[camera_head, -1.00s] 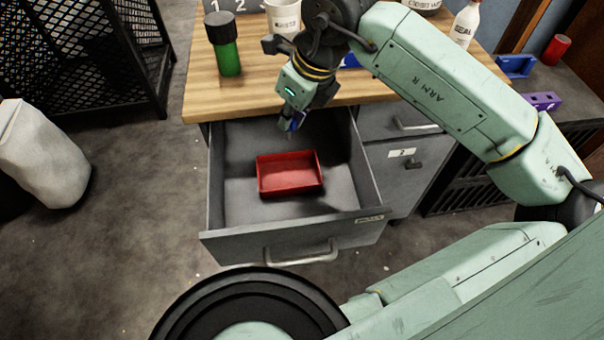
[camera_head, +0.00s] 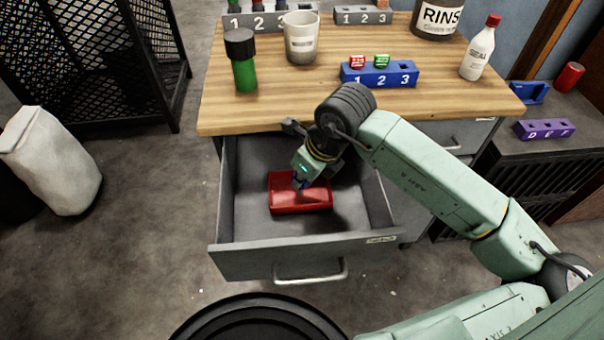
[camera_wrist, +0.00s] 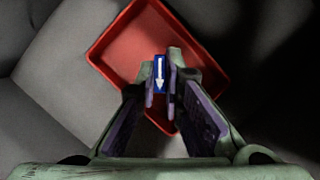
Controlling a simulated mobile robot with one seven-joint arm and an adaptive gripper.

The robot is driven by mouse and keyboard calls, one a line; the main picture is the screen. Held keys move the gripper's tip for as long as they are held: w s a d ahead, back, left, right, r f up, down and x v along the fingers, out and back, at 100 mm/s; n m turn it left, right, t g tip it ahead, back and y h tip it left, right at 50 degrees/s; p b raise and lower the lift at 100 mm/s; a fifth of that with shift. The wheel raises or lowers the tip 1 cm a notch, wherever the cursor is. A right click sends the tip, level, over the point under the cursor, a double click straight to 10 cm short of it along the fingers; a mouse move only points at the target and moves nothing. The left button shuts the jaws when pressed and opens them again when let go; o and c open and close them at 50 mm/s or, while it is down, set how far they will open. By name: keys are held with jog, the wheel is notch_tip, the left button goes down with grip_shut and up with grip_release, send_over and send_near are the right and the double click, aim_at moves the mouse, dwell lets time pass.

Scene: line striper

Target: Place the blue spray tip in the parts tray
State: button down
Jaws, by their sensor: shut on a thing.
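The blue spray tip (camera_wrist: 160,73) has a white arrow on its face and sits between my fingertips in the wrist view. My gripper (camera_wrist: 163,80) is shut on it. The red parts tray (camera_wrist: 114,49) lies below the fingers, inside the open drawer. In the head view my gripper (camera_head: 300,184) points down over the tray (camera_head: 302,206), above its back part. The fingers hide part of the tray. I cannot tell how high the tip is above the tray floor.
The open grey drawer (camera_head: 250,220) has walls around the tray. The wooden bench top (camera_head: 285,105) stands behind, with a green bottle (camera_head: 244,75), a white cup (camera_head: 301,45), a blue numbered rack (camera_head: 378,76) and a white bottle (camera_head: 479,50).

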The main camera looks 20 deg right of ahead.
jog(key=shift+f+b, duration=0.25)
jog(key=shift+b, duration=0.15)
jog(key=c, duration=1.7)
grip_release()
jog(key=shift+r, duration=0.1)
jog(key=shift+r, duration=0.15)
jog(key=shift+r+p, duration=0.25)
jog(key=shift+p, duration=0.35)
jog(key=b+v, duration=0.2)
jog(key=v, duration=0.9)
jog(key=shift+s+r, duration=0.2)
